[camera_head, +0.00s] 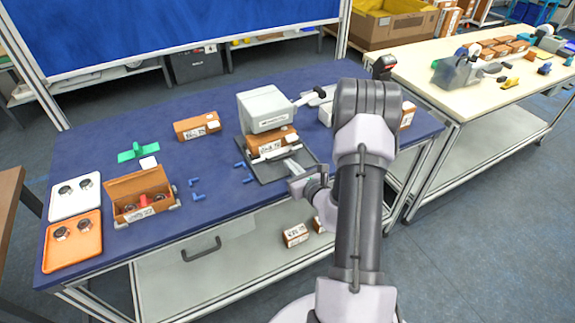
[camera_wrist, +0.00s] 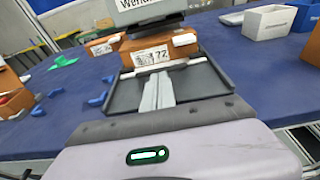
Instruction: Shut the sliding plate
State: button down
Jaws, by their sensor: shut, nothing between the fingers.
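The sliding plate (camera_head: 264,176) is a dark flat tray that sticks out from under the grey scanner (camera_head: 264,108) on the blue table. It also shows in the wrist view (camera_wrist: 207,83), with low raised sides. A brown labelled box (camera_head: 268,138) sits at the plate's far end, under the scanner head, and shows in the wrist view (camera_wrist: 150,53). A white strip lies along the box's near side. My gripper (camera_head: 292,167) is shut and empty, over the plate's near part. In the wrist view my fingers (camera_wrist: 158,90) point toward the box; contact with the plate cannot be told.
Left on the table are an open brown box (camera_head: 140,194), an orange tray (camera_head: 72,240), a white tray (camera_head: 75,197), a green part (camera_head: 138,152) and several blue pieces. Another brown box (camera_head: 197,126) stands behind. A cream table (camera_head: 500,80) is at the right.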

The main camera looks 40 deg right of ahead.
aim_at(284, 157)
jog(key=shift+x, duration=1.15)
jog(key=shift+w, duration=0.1)
jog(key=w, duration=0.3)
jog(key=shift+d+r, duration=0.1)
jog(key=shift+d, duration=0.2)
jog(key=shift+d+r, duration=0.1)
jog(key=shift+r, duration=0.1)
